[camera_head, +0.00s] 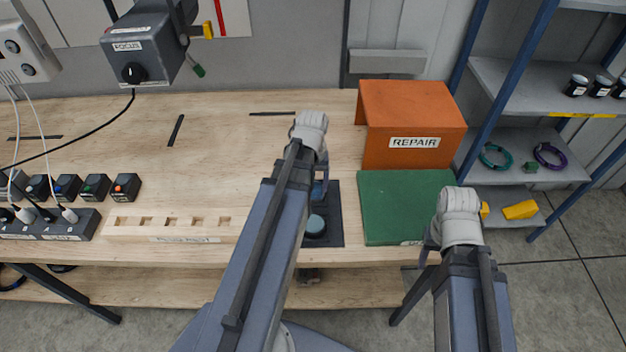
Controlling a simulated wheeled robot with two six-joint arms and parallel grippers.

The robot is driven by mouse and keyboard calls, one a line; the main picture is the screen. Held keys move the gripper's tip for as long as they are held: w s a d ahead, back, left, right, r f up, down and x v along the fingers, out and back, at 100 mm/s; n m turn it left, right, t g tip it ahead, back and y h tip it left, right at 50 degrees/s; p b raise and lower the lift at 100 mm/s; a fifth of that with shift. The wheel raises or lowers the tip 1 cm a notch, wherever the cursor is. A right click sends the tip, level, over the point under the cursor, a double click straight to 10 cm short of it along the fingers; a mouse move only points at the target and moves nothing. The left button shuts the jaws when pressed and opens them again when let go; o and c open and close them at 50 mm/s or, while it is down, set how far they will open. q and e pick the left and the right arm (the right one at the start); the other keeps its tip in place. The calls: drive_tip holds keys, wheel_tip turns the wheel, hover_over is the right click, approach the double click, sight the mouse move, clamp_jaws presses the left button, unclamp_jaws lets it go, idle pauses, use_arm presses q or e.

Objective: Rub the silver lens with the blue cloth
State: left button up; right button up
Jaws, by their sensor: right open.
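A dark mat (332,235) lies near the table's front edge. A round blue-teal disc (316,226) lies on it. I cannot tell whether it is a lens or a pad. My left gripper (319,189) is over the mat, mostly hidden behind its own wrist. A small bluish patch shows beside it, and I cannot tell whether that is cloth or whether the jaws hold it. My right gripper (427,252) is open, by the front edge of the green mat (400,205), partly hidden by its wrist. I cannot make out a silver lens or a clear blue cloth.
An orange box labelled REPAIR (413,125) stands behind the green mat. A slotted wooden rack (170,228) and several small dark blocks are on the left. A FOCUS box (143,45) hangs at upper left. Shelves (530,165) stand at right. The table's back middle is clear.

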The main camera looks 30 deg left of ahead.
use_arm(q)
drive_tip(key=shift+r+p, duration=3.55)
drive_tip(key=shift+r, duration=0.25)
use_arm(e)
wheel_tip(320, 180, up, 8)
drive_tip(key=shift+f, duration=0.25)
use_arm(q)
drive_tip(key=shift+f, duration=0.1)
use_arm(e)
drive_tip(key=shift+a, duration=0.1)
use_arm(q)
drive_tip(key=shift+w+a, duration=0.2)
drive_tip(key=shift+w, duration=0.2)
drive_tip(key=w+a+f+b, duration=0.1)
drive_tip(key=w+a, duration=0.5)
drive_tip(key=w, duration=0.6)
wheel_tip(320, 180, down, 6)
drive_tip(key=b, duration=0.6)
drive_tip(key=shift+s+f, duration=0.1)
use_arm(e)
wheel_tip(320, 180, down, 7)
drive_tip(key=w, duration=0.1)
drive_tip(key=shift+w+a+f, duration=0.15)
drive_tip(key=shift+w+a, duration=0.1)
drive_tip(key=shift+w, duration=0.15)
use_arm(q)
drive_tip(key=shift+f+b, duration=0.1)
drive_tip(key=shift+b, duration=0.2)
use_arm(e)
drive_tip(key=shift+f, duration=0.15)
